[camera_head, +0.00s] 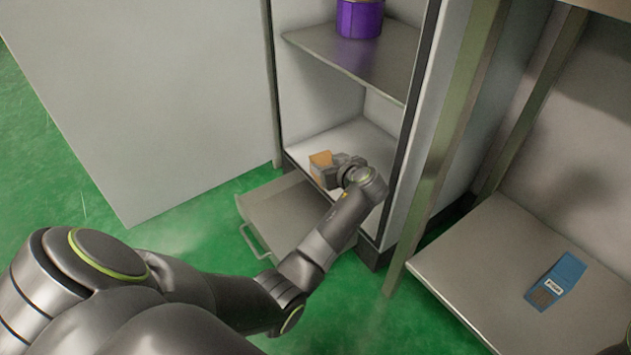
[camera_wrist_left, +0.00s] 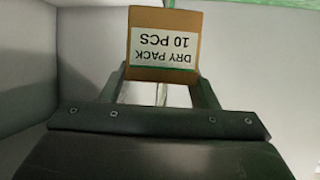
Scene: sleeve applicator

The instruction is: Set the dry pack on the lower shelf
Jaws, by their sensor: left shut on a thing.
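The dry pack (camera_wrist_left: 164,45) is a small orange-brown box with a white label reading "DRY PACK 10 PCS", upside down in the left wrist view. It also shows in the head view (camera_head: 320,160), inside the cabinet at the lower shelf (camera_head: 352,138). My left gripper (camera_head: 330,172) is shut on the dry pack, and its two fingers also show in the left wrist view (camera_wrist_left: 163,85). I cannot tell whether the pack touches the shelf. My right gripper is not in view.
A purple container (camera_head: 360,18) stands on the upper shelf (camera_head: 360,55). A drawer (camera_head: 290,215) sticks out below the cabinet opening. The open white door (camera_head: 140,100) stands at the left. A blue packet (camera_head: 562,275) lies on the bench shelf (camera_head: 500,260) at the right.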

